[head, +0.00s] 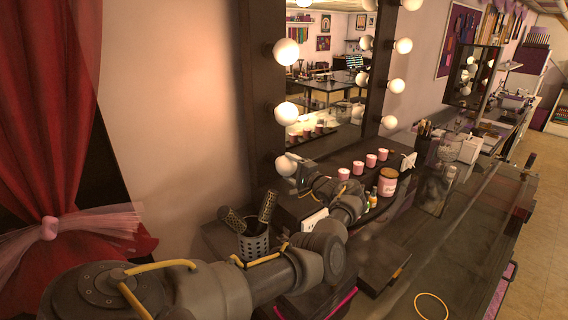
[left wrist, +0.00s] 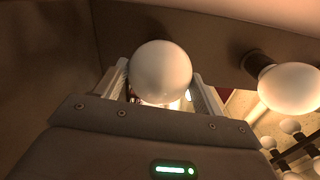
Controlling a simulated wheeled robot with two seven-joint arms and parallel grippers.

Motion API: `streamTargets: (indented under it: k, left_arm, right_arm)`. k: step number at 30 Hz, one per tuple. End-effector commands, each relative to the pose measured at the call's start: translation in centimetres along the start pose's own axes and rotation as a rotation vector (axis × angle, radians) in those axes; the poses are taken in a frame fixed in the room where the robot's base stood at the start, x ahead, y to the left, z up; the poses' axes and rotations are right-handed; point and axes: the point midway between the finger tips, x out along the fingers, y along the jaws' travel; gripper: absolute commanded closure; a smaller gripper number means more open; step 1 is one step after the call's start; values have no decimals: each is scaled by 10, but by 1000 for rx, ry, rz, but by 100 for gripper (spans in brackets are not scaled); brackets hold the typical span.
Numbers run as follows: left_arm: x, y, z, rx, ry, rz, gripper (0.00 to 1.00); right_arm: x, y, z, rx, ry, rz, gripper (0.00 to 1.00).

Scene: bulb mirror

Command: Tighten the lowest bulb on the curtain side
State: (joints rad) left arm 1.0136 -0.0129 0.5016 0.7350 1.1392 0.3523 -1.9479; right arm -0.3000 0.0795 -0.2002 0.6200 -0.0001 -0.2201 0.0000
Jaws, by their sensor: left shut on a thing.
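The mirror frame (head: 262,90) has a column of round bulbs on its curtain side. The lowest bulb (head: 285,165) there is white and looks dimmer than the lit ones above it. My left gripper (head: 297,172) is at this bulb, with the arm reaching across the dressing table. In the left wrist view the bulb (left wrist: 160,70) sits between the two pale fingers, which are shut on it; its base is mostly hidden. The neighbouring bulb (left wrist: 290,87) stands apart at the right of that view. My right gripper does not show.
A red curtain (head: 45,120) hangs at the left. Pink candles (head: 358,167), a jar (head: 387,181) and small bottles stand on the counter. The table front at the right is mostly clear.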

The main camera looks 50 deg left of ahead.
Motion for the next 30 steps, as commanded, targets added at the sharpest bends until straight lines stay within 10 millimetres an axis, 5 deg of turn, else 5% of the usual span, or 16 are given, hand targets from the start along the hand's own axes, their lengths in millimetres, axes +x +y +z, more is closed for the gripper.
streamTargets:
  k: [12, 24, 30]
  left_arm:
    - [0, -1, 0, 240, 1, 0, 52]
    - [0, -1, 0, 274, 1, 0, 52]
    - [1, -2, 0, 482, 0, 0, 52]
  right_arm:
    - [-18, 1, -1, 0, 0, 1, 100]
    - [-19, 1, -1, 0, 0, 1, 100]
    - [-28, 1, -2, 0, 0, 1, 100]
